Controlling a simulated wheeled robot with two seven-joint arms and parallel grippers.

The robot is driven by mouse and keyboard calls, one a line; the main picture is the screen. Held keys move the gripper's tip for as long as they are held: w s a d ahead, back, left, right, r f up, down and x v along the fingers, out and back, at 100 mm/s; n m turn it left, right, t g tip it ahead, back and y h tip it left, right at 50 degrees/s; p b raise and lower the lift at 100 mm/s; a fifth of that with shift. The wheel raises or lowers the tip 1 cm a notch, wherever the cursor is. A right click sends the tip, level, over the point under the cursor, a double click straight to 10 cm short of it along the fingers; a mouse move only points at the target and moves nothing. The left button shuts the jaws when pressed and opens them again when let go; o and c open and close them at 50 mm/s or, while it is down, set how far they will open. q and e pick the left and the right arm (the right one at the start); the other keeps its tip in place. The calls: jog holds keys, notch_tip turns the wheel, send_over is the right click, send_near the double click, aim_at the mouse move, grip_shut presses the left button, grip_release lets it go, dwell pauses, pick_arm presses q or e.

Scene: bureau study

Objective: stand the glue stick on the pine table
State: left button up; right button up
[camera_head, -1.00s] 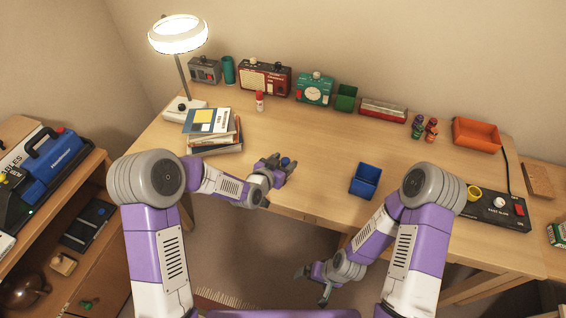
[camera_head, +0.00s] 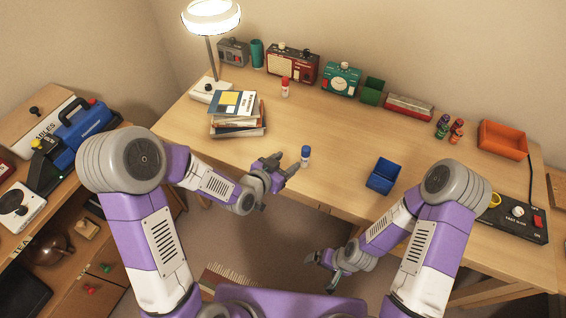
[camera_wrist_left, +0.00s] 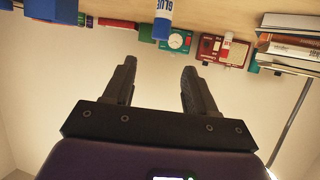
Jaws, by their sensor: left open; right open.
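The glue stick (camera_head: 305,157), white with a blue cap, stands upright on the pine table (camera_head: 340,140) near its front edge. In the left wrist view, which is upside down, the glue stick (camera_wrist_left: 162,20) with its GLUE label shows beyond the fingertips. My left gripper (camera_head: 282,164) is open and empty, just left of the glue stick and apart from it. Its two spread fingers (camera_wrist_left: 159,68) show in the wrist view with nothing between them. My right gripper (camera_head: 320,273) is open and empty, low in front of the table edge.
A blue bin (camera_head: 384,176) sits right of the glue stick. A book stack (camera_head: 238,120) and lamp (camera_head: 210,90) stand at left. A red-capped stick (camera_head: 285,88), radio (camera_head: 292,66), teal timer (camera_head: 341,80) and orange bin (camera_head: 503,140) line the back. The table's middle is clear.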

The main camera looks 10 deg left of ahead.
pick_arm(q)
jog(key=s+a+f+n+g+y, duration=0.1)
jog(key=s+f+n+g, duration=0.3)
jog(key=s+f, duration=0.7)
jog(key=s+a+f+n+g+y, duration=0.1)
jog(key=s+a+f+n+g, duration=0.2)
jog(key=s+f+g, duration=0.4)
jog(key=s+f+n, duration=0.1)
jog(key=s+f, duration=0.3)
jog(key=f, duration=0.2)
jog(key=shift+n+y, duration=0.3)
jog(key=shift+n, duration=0.1)
jog(key=shift+w+a, duration=0.1)
